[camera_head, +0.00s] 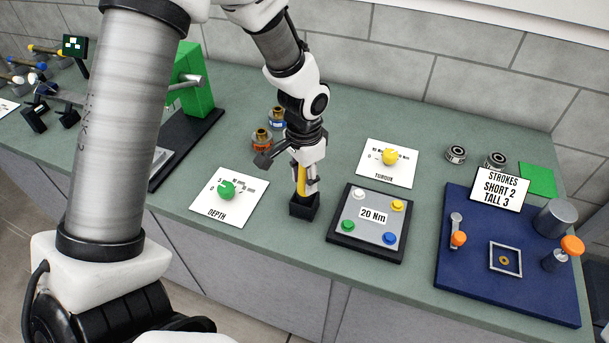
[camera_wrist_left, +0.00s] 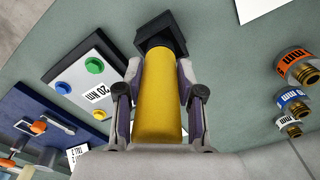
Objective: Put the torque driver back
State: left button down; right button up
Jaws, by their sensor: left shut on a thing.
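The torque driver has a yellow body (camera_wrist_left: 156,100), upright in my left gripper (camera_head: 301,180). Its yellow side also shows in the head view (camera_head: 301,182). The gripper fingers are shut on it from both sides, and they also show in the left wrist view (camera_wrist_left: 160,100). The driver's lower end is at a black square holder (camera_head: 304,206) on the green counter; the holder also shows in the left wrist view (camera_wrist_left: 160,36). The driver's tip is hidden, so I cannot tell how deep it sits. My right gripper is not in view.
A box labelled 20 Nm (camera_head: 372,244) with coloured buttons stands right of the holder. The DEPTH card (camera_head: 215,209) lies left, the TORQUE card (camera_head: 402,172) behind right. Ringed spools (camera_head: 262,140) stand behind the gripper. A blue board (camera_head: 460,265) fills the right side.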

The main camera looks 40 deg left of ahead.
pick_arm(q)
jog(key=c, duration=0.7)
grip_release()
jog(key=shift+a+f, duration=0.15)
jog(key=shift+a, duration=0.05)
jog(key=shift+d, duration=0.1)
notch_tip(320, 180, up, 12)
jog(key=shift+r+b, duration=0.2)
jog(key=shift+b, duration=0.2)
